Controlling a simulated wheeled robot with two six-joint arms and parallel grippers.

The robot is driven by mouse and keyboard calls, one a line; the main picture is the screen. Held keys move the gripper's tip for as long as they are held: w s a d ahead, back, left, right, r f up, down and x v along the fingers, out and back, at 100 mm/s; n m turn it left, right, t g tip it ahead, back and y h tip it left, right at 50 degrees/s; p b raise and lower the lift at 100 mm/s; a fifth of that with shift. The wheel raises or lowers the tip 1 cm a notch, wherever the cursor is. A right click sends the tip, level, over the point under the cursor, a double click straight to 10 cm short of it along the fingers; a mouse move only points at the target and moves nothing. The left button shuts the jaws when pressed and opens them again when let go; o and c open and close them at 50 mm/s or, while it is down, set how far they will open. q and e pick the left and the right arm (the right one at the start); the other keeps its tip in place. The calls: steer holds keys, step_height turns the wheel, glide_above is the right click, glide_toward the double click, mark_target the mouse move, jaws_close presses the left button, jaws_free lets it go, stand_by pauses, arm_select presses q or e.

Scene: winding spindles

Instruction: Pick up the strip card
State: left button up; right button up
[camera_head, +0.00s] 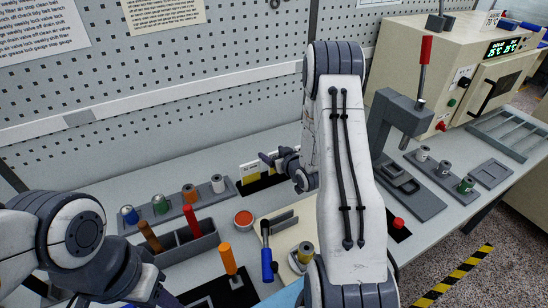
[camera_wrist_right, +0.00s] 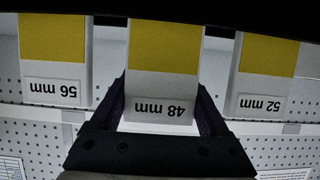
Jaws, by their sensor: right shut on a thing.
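In the right wrist view, three white cards with yellow upper areas stand side by side, their labels upside down: 56 mm (camera_wrist_right: 56,85), 48 mm (camera_wrist_right: 163,85) and 52 mm (camera_wrist_right: 262,90). My right gripper (camera_wrist_right: 160,100) is shut on the 48 mm strip card, one finger at each side edge. In the head view, my right gripper (camera_head: 268,158) is beside a yellow-and-white card (camera_head: 250,173) at the back of the bench; my arm hides part of this area. My left gripper (camera_head: 150,292) is low at the left, its jaws unclear.
A rack (camera_head: 175,207) of coloured spools stands left of the cards. A grey bin (camera_head: 185,243) with red and brown handles and a red-filled dish (camera_head: 243,218) are in front. A press (camera_head: 395,125) with a red handle stands right of my arm.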

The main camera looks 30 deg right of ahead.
steer(key=s+d+r+b, duration=0.1)
steer(key=s+d+r, duration=0.6)
steer(key=s+r, duration=0.2)
steer(key=shift+d+r+b, duration=0.2)
steer(key=shift+r+b, duration=0.15)
steer(key=shift+r, duration=0.15)
